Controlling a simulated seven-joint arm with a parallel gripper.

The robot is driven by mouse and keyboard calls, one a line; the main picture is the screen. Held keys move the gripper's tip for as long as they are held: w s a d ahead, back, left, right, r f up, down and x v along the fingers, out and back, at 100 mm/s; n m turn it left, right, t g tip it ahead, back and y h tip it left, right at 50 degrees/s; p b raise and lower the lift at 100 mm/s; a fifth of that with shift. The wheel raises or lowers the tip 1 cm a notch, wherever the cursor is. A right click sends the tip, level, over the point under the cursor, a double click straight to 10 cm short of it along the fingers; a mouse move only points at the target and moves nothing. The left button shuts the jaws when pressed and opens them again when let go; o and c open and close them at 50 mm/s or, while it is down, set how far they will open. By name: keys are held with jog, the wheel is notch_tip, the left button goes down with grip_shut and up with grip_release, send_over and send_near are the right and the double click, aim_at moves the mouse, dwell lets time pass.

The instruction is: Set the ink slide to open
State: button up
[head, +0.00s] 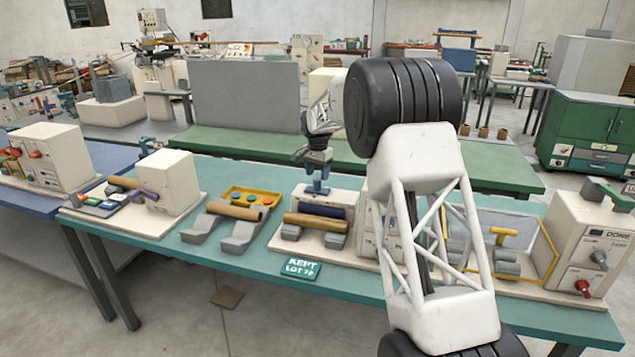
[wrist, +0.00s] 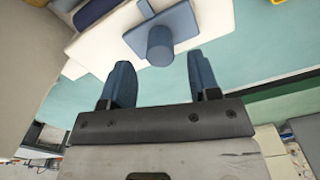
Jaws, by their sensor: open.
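My gripper (head: 318,187) is open and points down over the back of the cream machine (head: 305,240) in the middle of the teal bench. In the wrist view its two blue fingers (wrist: 158,66) are apart with nothing clamped between them. A blue plate with a round blue knob (wrist: 160,45) lies just beyond the fingertips, roughly in line with the gap. It looks like the ink slide, but no label on it is readable. I cannot tell whether the fingers touch the knob. In the head view my gripper hides this part, so the slide's position is unclear there.
A brown roll (head: 316,222) lies at the machine's front, near a "KEPT LOT 19" sign (head: 301,269). Right is a box marked "DONE" (head: 570,235) with knobs.

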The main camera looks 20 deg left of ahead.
aim_at(318, 179)
jog(key=shift+f, duration=1.85)
jog(key=shift+c, duration=0.3)
grip_shut()
